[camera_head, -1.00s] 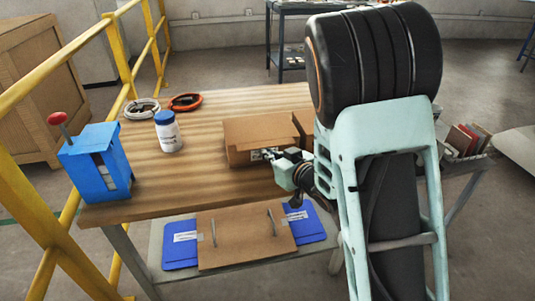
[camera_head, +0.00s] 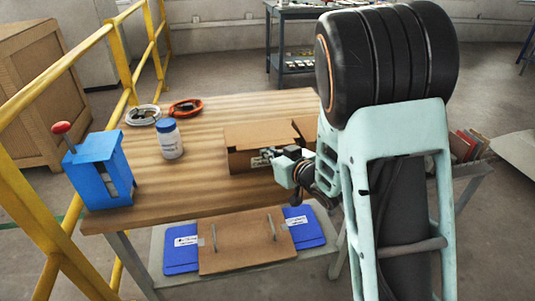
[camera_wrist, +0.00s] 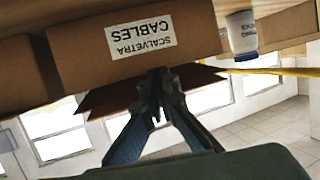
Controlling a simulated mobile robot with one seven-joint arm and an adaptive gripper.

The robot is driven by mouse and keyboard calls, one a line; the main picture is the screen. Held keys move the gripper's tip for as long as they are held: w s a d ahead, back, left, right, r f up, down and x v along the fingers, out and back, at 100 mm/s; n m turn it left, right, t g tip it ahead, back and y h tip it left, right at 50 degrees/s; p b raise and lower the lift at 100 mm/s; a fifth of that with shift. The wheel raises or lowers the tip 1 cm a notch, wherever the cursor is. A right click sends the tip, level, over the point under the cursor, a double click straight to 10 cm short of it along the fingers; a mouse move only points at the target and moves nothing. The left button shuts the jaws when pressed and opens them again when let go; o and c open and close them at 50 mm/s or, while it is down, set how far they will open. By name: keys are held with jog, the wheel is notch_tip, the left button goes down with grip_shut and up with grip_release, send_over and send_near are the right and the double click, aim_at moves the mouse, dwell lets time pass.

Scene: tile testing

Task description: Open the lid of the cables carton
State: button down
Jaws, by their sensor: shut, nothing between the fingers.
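The cables carton (camera_head: 240,160) is a brown cardboard box on the wooden table. Its white label, reading SCALVETRA CABLES (camera_wrist: 141,35), shows upside down in the wrist view. Brown flaps (camera_wrist: 105,103) stick out past the carton's top edge there, and a flap (camera_head: 305,127) stands tilted at its right end in the head view. The lid looks at least partly raised; how far I cannot tell. My gripper (camera_wrist: 161,78) is shut and empty, its fingertips at the carton's top edge by the label. Whether they touch a flap is unclear. My arm hides the carton's right part.
A white bottle with a blue cap (camera_head: 169,140), cable coils (camera_head: 185,107) and a blue box with a red-knobbed lever (camera_head: 98,172) stand on the table (camera_head: 200,185) to the left. Blue folders (camera_head: 182,250) and a board with handles (camera_head: 240,245) lie below. A yellow railing (camera_head: 45,75) runs left.

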jog(key=shift+w+a+r+p, duration=0.1)
jog(key=shift+w+r+p, duration=0.2)
jog(key=shift+r, duration=0.2)
jog(key=shift+w+a+r+p, duration=0.15)
jog(key=shift+w+r, duration=0.1)
jog(key=shift+r, duration=0.25)
jog(key=shift+d, duration=0.1)
jog(key=shift+w+r+p, duration=0.2)
jog(key=shift+r+p, duration=0.25)
jog(key=shift+r, duration=0.2)
jog(key=shift+w+r+p, duration=0.15)
jog(key=shift+r+p, duration=0.25)
jog(key=shift+r, duration=0.4)
jog(key=shift+w, duration=0.1)
jog(key=shift+w+a+r+p, duration=0.15)
jog(key=shift+w+r+p, duration=0.1)
jog(key=shift+r+p, duration=0.35)
jog(key=shift+w+a+r+p, duration=0.1)
jog(key=shift+w+r+p, duration=0.2)
jog(key=shift+r, duration=0.4)
